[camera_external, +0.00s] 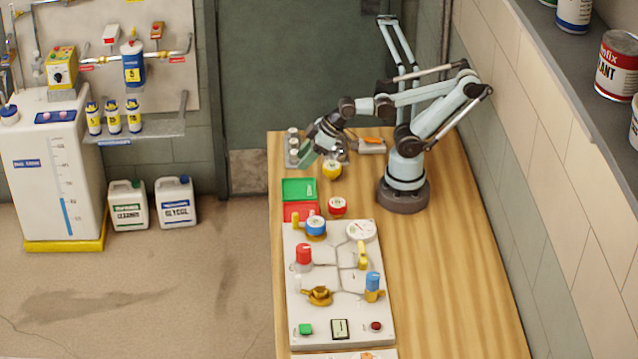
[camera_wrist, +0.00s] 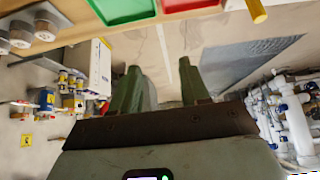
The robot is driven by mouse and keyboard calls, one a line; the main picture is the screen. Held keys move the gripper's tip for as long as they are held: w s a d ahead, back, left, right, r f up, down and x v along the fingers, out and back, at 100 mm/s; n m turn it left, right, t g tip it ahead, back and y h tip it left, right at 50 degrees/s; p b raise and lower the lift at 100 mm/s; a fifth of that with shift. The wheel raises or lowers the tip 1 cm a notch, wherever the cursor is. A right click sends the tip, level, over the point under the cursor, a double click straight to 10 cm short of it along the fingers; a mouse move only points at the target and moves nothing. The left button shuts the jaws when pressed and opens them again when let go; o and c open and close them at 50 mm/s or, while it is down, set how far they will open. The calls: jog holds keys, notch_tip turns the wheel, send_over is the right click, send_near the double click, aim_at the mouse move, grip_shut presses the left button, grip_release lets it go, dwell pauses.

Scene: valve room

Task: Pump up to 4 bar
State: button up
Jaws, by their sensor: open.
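The white valve panel (camera_external: 330,270) lies on the wooden bench. At its far end are a round white gauge (camera_external: 361,230), its reading too small to tell, and a blue knob (camera_external: 315,225). A red knob (camera_external: 304,252), a yellow lever (camera_external: 362,255), a brass valve wheel (camera_external: 319,295) and a blue-topped fitting (camera_external: 373,282) sit lower. A green button (camera_external: 305,329), a small display (camera_external: 339,328) and a red button (camera_external: 376,326) line the near edge. My gripper (camera_external: 308,160) is beyond the panel, above the bench's far left; in the wrist view it is open and empty (camera_wrist: 160,92).
A green tray (camera_external: 312,186) and a red tray (camera_external: 290,211) lie just beyond the panel. A yellow-topped can (camera_external: 332,169) and a red-topped can (camera_external: 337,206) stand nearby. The bench (camera_external: 440,290) is clear right of the panel. A tiled wall and shelf bound the right side.

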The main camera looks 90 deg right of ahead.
dwell(0.3)
jog(key=shift+o, duration=2.4)
jog(key=shift+w+a+r+n, duration=0.2)
jog(key=shift+a+n, duration=0.1)
notch_tip(320, 180, up, 4)
jog(key=n+g, duration=0.7)
jog(key=n, duration=1.9)
send_over(303, 247)
notch_tip(303, 247, down, 12)
jog(key=shift+f, duration=0.1)
jog(key=shift+c, duration=0.5)
jog(key=c, duration=1)
